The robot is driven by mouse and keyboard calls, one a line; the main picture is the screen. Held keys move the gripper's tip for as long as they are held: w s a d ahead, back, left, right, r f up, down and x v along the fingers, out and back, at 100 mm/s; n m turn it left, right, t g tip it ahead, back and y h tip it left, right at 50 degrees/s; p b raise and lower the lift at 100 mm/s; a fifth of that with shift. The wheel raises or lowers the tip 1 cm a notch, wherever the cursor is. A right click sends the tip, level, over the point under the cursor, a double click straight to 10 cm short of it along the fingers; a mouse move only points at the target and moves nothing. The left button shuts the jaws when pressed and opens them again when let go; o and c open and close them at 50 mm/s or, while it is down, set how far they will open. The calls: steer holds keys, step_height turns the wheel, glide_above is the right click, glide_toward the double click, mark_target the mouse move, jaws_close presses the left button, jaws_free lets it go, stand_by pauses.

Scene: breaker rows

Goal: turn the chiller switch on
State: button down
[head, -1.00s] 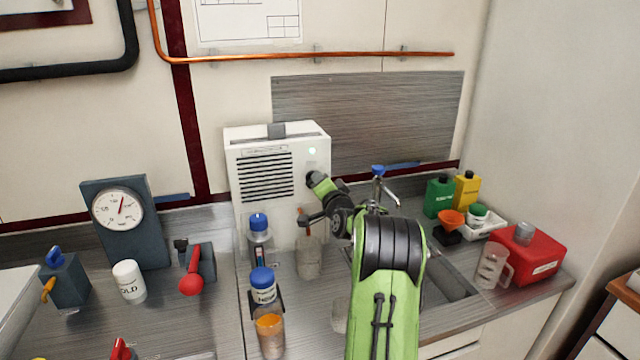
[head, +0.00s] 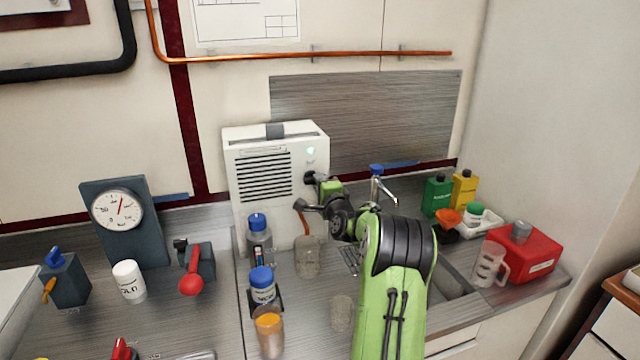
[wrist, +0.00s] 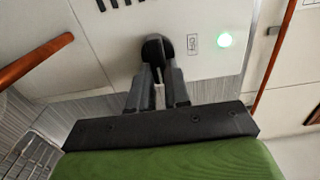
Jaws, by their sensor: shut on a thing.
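The chiller (head: 276,180) is a white box with black vent slots, standing against the back wall on the counter. Its front has a black rotary knob (wrist: 157,50), a small label (wrist: 192,43) beside it and a lit green lamp (wrist: 225,40); the lamp also shows in the head view (head: 310,150). My gripper (wrist: 158,72) is shut on the knob, with a finger on each side of it. In the head view my gripper (head: 312,180) reaches the chiller's right front, and the knob is partly hidden there.
An orange tube (head: 301,218) hangs at the chiller's front above a glass beaker (head: 308,258). Bottles (head: 262,286) stand before the chiller. A sink with a tap (head: 378,185) lies to the right, a red box (head: 525,252) farther right.

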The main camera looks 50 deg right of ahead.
steer(key=shift+f, duration=0.1)
stand_by(0.3)
steer(key=c, duration=1.1)
jaws_free()
steer(key=shift+s, duration=0.1)
steer(key=b+v, duration=0.2)
steer(key=v, duration=1.3)
steer(key=shift+s+a+b, duration=0.1)
steer(key=shift+s+b, duration=0.2)
steer(key=shift+b, duration=0.1)
